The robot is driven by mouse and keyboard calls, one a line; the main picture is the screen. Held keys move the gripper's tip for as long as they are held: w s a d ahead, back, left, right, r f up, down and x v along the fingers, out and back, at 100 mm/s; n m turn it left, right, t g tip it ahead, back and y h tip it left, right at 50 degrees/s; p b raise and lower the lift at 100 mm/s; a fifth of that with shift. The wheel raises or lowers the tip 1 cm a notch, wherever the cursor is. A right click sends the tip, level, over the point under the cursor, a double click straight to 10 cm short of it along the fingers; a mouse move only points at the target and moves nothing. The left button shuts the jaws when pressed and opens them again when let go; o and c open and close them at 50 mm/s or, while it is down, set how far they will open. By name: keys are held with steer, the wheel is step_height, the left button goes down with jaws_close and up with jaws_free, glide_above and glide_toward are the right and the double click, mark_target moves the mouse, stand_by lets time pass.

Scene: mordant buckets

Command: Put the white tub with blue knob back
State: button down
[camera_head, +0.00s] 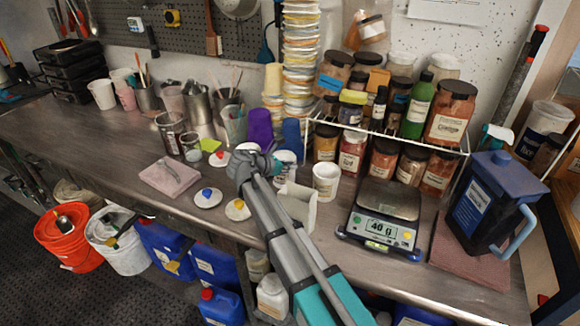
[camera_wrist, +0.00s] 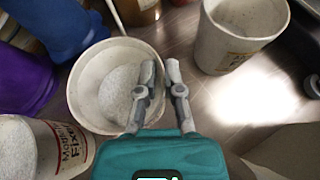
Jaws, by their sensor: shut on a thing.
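My gripper (camera_head: 264,160) is low over the counter at the foot of the cup stack. In the wrist view my gripper (camera_wrist: 163,75) has its fingers on either side of the rim of an open white tub (camera_wrist: 78,92) with pale powder inside. This tub (camera_head: 286,157) shows partly behind my gripper in the head view; I cannot tell whether it touches the counter. A white disc with a blue knob (camera_head: 207,195) lies flat on the counter to the left, beside similar discs with a yellow knob (camera_head: 238,207) and a red knob (camera_head: 219,158).
A labelled white tub (camera_wrist: 65,145) is close at the lower left. Another white tub (camera_head: 326,181) stands to the right, before the jar rack (camera_head: 395,142). A purple cup (camera_head: 259,125) and blue cup (camera_head: 292,133) stand behind. A scale (camera_head: 383,225) is farther right.

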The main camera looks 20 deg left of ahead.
steer(key=shift+f, duration=0.15)
steer(key=c, duration=0.8)
jaws_free()
steer(key=shift+s+a+r+p, duration=0.25)
steer(key=shift+s+r+p, duration=0.1)
steer(key=shift+r, duration=0.1)
steer(key=shift+p+v, duration=2.3)
steer(key=shift+v, duration=3.25)
steer(key=shift+f, duration=0.1)
